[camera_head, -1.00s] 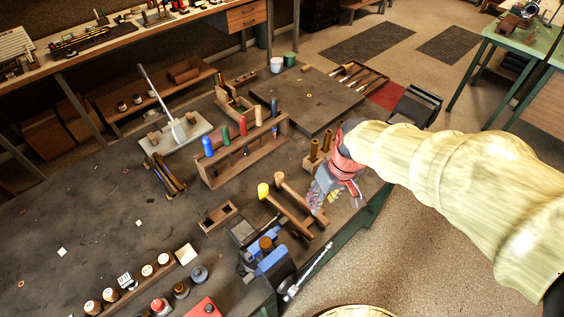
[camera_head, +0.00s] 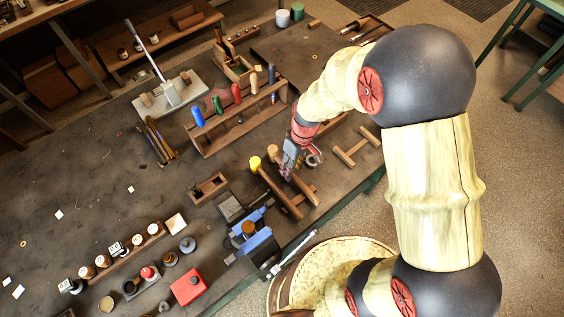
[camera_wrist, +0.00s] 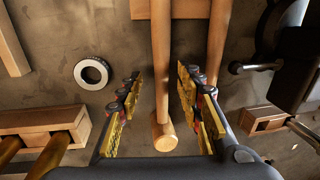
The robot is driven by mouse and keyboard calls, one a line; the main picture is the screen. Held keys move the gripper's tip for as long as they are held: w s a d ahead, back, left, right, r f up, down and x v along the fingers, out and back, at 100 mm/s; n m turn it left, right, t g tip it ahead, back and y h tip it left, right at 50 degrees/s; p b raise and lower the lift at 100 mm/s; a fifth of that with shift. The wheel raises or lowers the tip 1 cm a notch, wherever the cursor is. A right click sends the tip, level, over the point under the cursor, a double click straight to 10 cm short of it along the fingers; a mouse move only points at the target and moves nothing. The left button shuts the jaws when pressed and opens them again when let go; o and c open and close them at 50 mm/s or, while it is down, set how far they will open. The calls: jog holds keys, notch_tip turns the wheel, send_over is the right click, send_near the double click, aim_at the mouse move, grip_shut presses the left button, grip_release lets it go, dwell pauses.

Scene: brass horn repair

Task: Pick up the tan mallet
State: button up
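The tan mallet (camera_wrist: 161,75) lies on the bench. In the wrist view its round head end (camera_wrist: 163,138) is at lower middle, and its handle runs up to a wooden crosspiece. It also shows in the head view (camera_head: 273,154), partly hidden by my gripper. My gripper (camera_wrist: 157,82) is open, with its fingers on either side of the mallet's handle near the head and a visible gap on both sides. In the head view my gripper (camera_head: 288,172) is over the mallet. How high it is above the handle is unclear.
The yellow-headed mallet (camera_head: 255,163) lies close beside it; its handle (camera_wrist: 213,50) passes near my right finger. A blue vise (camera_head: 258,246) stands nearby. A pale ring (camera_wrist: 92,72) lies left of the fingers. A tool rack (camera_head: 236,115) stands behind.

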jog(key=f, duration=0.3)
jog(key=shift+s+a, duration=0.2)
jog(key=shift+a, duration=0.15)
jog(key=c, duration=0.3)
grip_shut()
